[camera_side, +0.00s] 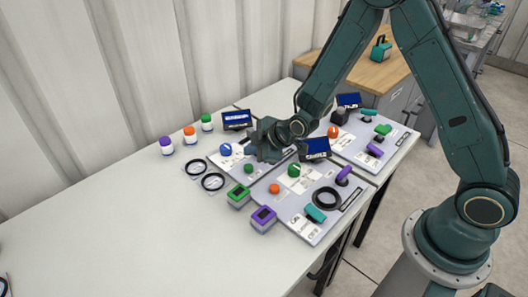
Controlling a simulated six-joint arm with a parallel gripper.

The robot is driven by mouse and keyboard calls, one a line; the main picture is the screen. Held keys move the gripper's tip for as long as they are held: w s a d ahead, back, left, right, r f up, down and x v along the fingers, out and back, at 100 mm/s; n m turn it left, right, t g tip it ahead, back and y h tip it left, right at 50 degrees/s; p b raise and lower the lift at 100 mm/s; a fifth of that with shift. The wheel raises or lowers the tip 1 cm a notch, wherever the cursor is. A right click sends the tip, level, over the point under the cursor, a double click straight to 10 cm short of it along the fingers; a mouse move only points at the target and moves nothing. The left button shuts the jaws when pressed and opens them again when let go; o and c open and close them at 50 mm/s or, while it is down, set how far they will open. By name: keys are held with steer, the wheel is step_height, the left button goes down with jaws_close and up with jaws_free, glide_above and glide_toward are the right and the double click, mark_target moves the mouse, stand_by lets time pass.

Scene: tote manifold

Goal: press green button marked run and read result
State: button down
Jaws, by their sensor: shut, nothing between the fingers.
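Several grey panels with coloured controls lie on the white table. A round green control (294,170) stands on the middle panel (298,225). A smaller green control (248,168) is on the left panel (225,163). The lettering is too small to read, so I cannot tell which is marked run. My gripper (264,152) is shut and empty over the left panel, between its blue knob (225,149) and the round green control. Contact with the panel cannot be made out. Dark displays stand behind the left panel (237,119) and the middle panel (315,148); their text is unreadable.
Purple (166,145), orange (189,134) and green-capped jars (206,122) stand at the back left. Another panel (400,133) is at right.

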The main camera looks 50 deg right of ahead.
steer(key=shift+r, duration=1.15)
steer(key=s+d+r+m+g+h, duration=0.1)
steer(key=s+d+r+m, duration=0.15)
steer(key=s+r, duration=0.45)
steer(key=s+d+r+m+g, duration=0.1)
steer(key=s+r+m, duration=0.3)
steer(key=r, duration=0.6)
steer(key=s+d+r+m, duration=0.1)
steer(key=s+r+m, duration=0.1)
steer(key=s, duration=0.8)
steer(key=s+d+r+m+g+h, duration=0.1)
steer(key=s+r+m, duration=0.2)
steer(key=s, duration=0.7)
steer(key=shift+s+d, duration=0.3)
steer(key=shift+s, duration=0.1)
